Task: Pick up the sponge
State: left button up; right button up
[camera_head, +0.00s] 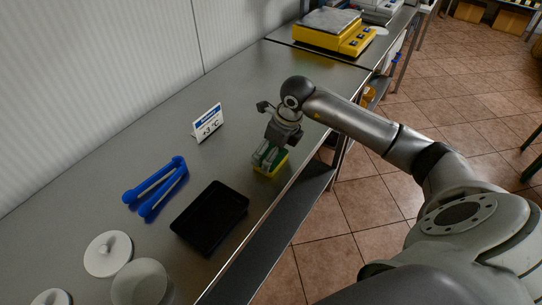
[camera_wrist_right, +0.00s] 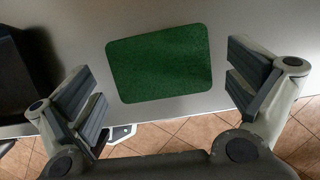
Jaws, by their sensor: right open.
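The sponge (camera_head: 272,172) is yellow with a green top and lies on the steel counter near its front edge. In the right wrist view its green face (camera_wrist_right: 160,62) shows flat and whole, with rounded corners. My right gripper (camera_head: 270,153) is over the sponge in the head view and hides part of it. In the right wrist view the right gripper (camera_wrist_right: 166,92) is open, with one finger pad to each side of the sponge and visible gaps between pads and sponge. My left gripper is not in view.
A black tray (camera_head: 210,217) and blue tongs (camera_head: 155,187) lie left of the sponge. A small temperature sign (camera_head: 207,123) stands behind it. White lids (camera_head: 108,254) are at the lower left. A yellow scale (camera_head: 335,32) stands at the far end. Bare counter surrounds the sponge.

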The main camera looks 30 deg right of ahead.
jog(key=shift+w+f, duration=0.2)
jog(key=shift+f, duration=0.45)
jog(key=c, duration=0.5)
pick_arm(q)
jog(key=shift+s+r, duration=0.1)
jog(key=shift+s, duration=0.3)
pick_arm(e)
jog(key=shift+c, duration=0.2)
jog(key=shift+r, duration=0.2)
jog(key=shift+r, duration=0.25)
notch_tip(320, 180, up, 3)
jog(key=shift+a+f+b, duration=0.1)
jog(key=shift+f+b, duration=0.1)
jog(key=shift+b, duration=0.65)
pick_arm(q)
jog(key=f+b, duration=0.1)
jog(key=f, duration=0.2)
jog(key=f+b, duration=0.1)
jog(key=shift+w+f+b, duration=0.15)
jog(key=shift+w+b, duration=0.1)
jog(key=shift+b, duration=0.05)
pick_arm(e)
jog(key=s+a+r, duration=0.7)
jog(key=s+r, duration=0.2)
jog(key=s, duration=0.3)
jog(key=shift+r, duration=0.3)
